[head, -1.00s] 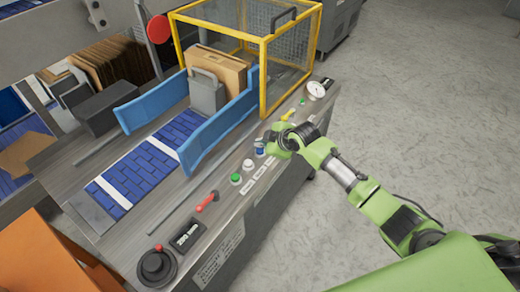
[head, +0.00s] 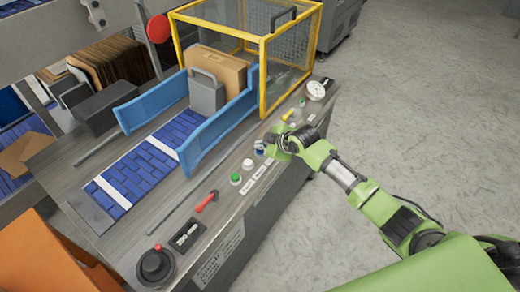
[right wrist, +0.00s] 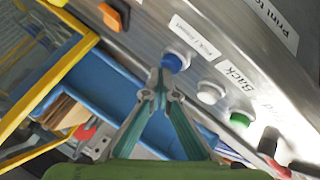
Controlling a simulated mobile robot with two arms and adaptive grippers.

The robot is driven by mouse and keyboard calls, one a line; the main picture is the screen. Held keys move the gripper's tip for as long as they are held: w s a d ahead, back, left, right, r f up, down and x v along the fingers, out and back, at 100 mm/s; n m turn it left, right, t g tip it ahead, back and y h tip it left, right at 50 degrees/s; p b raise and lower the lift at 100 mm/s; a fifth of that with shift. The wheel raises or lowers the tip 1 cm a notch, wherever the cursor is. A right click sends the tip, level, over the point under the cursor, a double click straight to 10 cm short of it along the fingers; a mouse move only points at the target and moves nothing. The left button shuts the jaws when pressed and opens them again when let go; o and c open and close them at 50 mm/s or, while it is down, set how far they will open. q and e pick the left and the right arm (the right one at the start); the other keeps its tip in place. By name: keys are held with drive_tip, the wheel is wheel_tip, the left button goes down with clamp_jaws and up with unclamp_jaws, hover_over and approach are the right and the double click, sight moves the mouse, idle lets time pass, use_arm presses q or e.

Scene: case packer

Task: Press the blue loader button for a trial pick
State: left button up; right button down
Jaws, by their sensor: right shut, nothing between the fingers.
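The blue button (right wrist: 175,62) sits on the grey metal panel, beside a small printed label. In the head view the blue button (head: 259,147) is partly hidden by my right gripper (head: 270,147). In the right wrist view my right gripper (right wrist: 159,80) is shut and empty, its fingertips together right beside the lower left edge of the button. I cannot tell whether they touch it. My left gripper is out of view.
A white button (right wrist: 210,92) and a green button (right wrist: 240,120) follow in the same row. A red-handled lever (head: 206,201) and a black knob (head: 156,264) lie further along the panel. Blue guide rails (head: 215,128) and a yellow cage (head: 262,75) stand behind.

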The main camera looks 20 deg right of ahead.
drive_tip(key=shift+f, duration=0.4)
idle(0.3)
drive_tip(key=shift+r+p, duration=0.85)
drive_tip(key=shift+r, duration=0.1)
wheel_tip(320, 180, up, 5)
drive_tip(key=p, duration=0.4)
drive_tip(key=shift+r+p, duration=0.1)
drive_tip(key=shift+p, duration=0.3)
